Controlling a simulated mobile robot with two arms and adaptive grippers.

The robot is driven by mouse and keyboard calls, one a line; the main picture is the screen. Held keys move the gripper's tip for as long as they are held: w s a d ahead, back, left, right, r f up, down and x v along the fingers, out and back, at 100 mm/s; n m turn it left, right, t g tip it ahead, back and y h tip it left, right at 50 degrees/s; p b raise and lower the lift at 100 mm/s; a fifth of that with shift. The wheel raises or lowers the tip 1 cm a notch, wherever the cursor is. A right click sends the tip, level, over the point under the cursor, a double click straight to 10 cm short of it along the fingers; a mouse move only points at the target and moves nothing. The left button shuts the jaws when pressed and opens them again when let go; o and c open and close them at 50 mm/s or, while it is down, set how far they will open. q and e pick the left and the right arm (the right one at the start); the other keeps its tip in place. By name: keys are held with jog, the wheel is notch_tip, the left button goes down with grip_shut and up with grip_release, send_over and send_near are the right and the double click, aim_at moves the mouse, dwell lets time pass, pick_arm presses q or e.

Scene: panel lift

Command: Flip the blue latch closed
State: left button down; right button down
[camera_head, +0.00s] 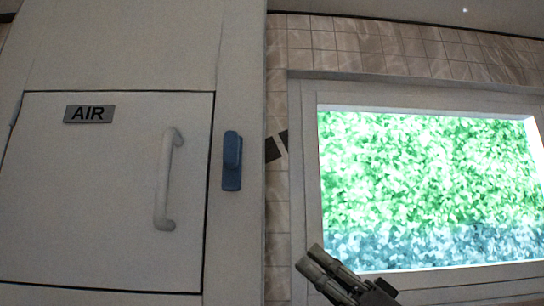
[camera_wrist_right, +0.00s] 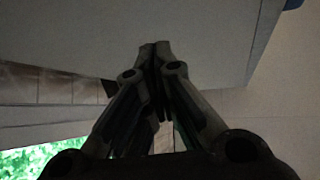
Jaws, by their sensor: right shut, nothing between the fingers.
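The blue latch (camera_head: 232,160) is mounted on the white cabinet frame, just right of the door, in the head view. Its raised part stands upright in line with its base plate. The white door (camera_head: 110,210) sits flush in its frame. My right gripper (camera_head: 313,262) is low and right of the latch, apart from it, in front of the window's lower left corner. In the right wrist view its fingers (camera_wrist_right: 154,50) are together and empty. A small blue piece (camera_wrist_right: 292,4) shows at the top right edge there, probably the latch. My left gripper is not in view.
The door has a white vertical handle (camera_head: 167,180) and a grey "AIR" label (camera_head: 89,114). A window (camera_head: 430,190) with a pale frame is on the right, with tiled wall (camera_head: 390,45) above. The space between the gripper and the latch looks clear.

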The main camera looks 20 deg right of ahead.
aim_at(231, 160)
jog(key=s+r+n+g+y, duration=0.3)
jog(key=s+n+g, duration=0.2)
jog(key=s, duration=0.3)
jog(key=s+a+r+n+g+y, duration=0.1)
jog(key=s+r+n+g+y, duration=0.2)
jog(key=s, duration=0.4)
jog(key=r+n+g, duration=0.1)
jog(key=n+g, duration=0.1)
jog(key=shift+s+a+n+y, duration=0.3)
jog(key=shift+s, duration=0.05)
jog(key=a+f+p+x, duration=0.2)
jog(key=p+x, duration=0.6)
jog(key=x, duration=0.5)
jog(key=shift+w, duration=0.35)
jog(key=shift+d+f, duration=0.1)
